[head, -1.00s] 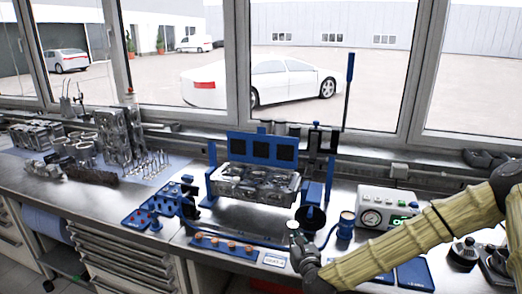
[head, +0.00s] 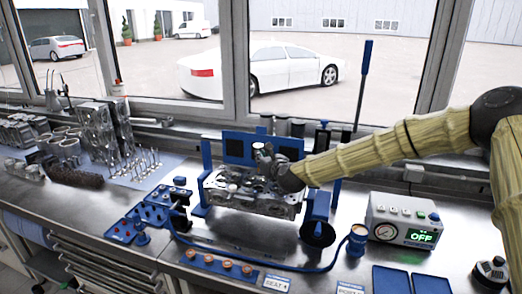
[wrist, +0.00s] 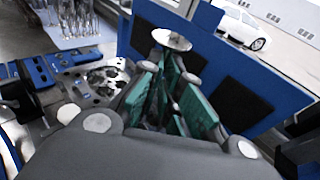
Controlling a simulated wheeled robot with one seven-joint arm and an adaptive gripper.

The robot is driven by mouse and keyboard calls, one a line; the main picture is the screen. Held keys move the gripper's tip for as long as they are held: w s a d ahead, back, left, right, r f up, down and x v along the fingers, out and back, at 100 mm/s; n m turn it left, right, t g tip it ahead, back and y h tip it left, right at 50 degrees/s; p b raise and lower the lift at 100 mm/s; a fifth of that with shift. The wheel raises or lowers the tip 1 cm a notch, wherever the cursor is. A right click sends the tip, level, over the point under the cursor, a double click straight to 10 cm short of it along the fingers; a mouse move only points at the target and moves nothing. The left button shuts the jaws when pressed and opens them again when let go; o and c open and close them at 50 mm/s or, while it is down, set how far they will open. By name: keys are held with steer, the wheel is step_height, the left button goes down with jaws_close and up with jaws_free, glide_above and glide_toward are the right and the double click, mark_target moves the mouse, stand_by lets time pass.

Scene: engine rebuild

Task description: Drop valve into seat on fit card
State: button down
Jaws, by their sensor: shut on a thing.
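My gripper (head: 264,152) is above the back part of the metal cylinder head (head: 252,196), which sits in a blue fixture. In the wrist view the green-padded fingers (wrist: 176,95) are closed around a valve. Its shiny round head (wrist: 171,40) sticks out past the fingertips, and its stem is mostly hidden between the pads. Part of the cylinder head shows left of the fingers in the wrist view (wrist: 105,78). The valve appears held clear of it, but I cannot tell the gap. A white card (head: 277,283) marked "SEAT 4" lies at the bench's front edge.
The blue frame's back panels (head: 240,148) stand close behind my gripper. A tall blue lever (head: 364,85) rises to the right. A gauge box (head: 402,222) reading OFF, a copper-coloured cup (head: 357,237) and a blue strip with copper-coloured parts (head: 212,263) stand around the fixture.

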steer(key=f, duration=0.3)
steer(key=f+b, duration=0.1)
steer(key=f, duration=0.1)
steer(key=shift+w+a, duration=0.1)
steer(key=shift+w, duration=0.15)
steer(key=shift+s+r, duration=0.25)
steer(key=shift+s, duration=0.2)
steer(key=shift+s+r, duration=0.2)
steer(key=shift+s, duration=0.25)
steer(key=shift+w+f, duration=0.55)
steer(key=shift+w, duration=0.05)
steer(key=shift+s+r, duration=0.3)
steer(key=shift+s, duration=0.05)
steer(key=shift+s+b, duration=0.1)
steer(key=shift+b, duration=0.25)
steer(key=shift+f, duration=0.1)
steer(key=shift+f, duration=0.1)
